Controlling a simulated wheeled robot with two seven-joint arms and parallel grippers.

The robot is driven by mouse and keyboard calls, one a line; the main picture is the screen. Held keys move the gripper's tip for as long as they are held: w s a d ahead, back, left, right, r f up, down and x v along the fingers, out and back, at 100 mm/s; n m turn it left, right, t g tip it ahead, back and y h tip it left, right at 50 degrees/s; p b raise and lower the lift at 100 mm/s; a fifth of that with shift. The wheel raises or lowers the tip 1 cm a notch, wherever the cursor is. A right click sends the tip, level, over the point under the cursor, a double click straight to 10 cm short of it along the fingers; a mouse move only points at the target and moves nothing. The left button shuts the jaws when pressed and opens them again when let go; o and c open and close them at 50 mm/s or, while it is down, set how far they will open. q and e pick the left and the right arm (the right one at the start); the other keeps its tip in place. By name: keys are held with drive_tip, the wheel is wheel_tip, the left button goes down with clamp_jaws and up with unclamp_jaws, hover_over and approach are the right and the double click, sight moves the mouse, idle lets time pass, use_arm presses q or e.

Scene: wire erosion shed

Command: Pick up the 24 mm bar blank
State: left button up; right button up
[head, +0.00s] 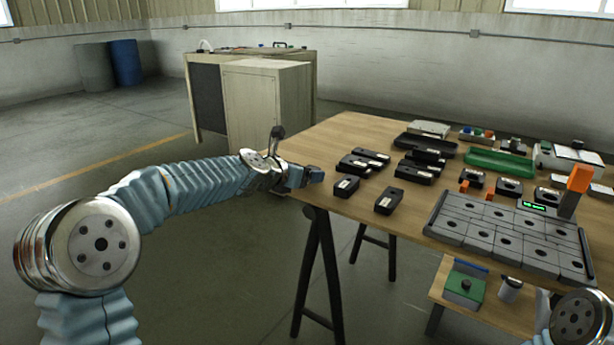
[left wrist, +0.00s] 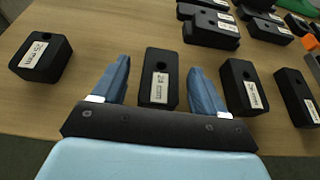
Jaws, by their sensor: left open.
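The 24 mm bar blank (left wrist: 160,78) is a black block with a hole in its top and a white label that seems to read 24 mm. In the left wrist view it lies on the table between the two blue fingers of my left gripper (left wrist: 160,68). The fingers are open, with a gap on each side of the block. In the head view my left gripper (head: 316,175) is at the table's left edge, close to several similar black blocks. Which of them is the 24 mm one cannot be read there. My right gripper is not in view.
Another labelled block (left wrist: 42,58) lies to the left, and one (left wrist: 243,85) lies close to the right finger. A grey slotted fixture (head: 500,232) and a green tray (head: 505,163) stand on the wooden table (head: 345,130). A cabinet (head: 265,95) stands behind my left arm.

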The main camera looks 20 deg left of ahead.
use_arm(q)
clamp_jaws()
idle(0.3)
drive_tip(key=shift+r, duration=0.2)
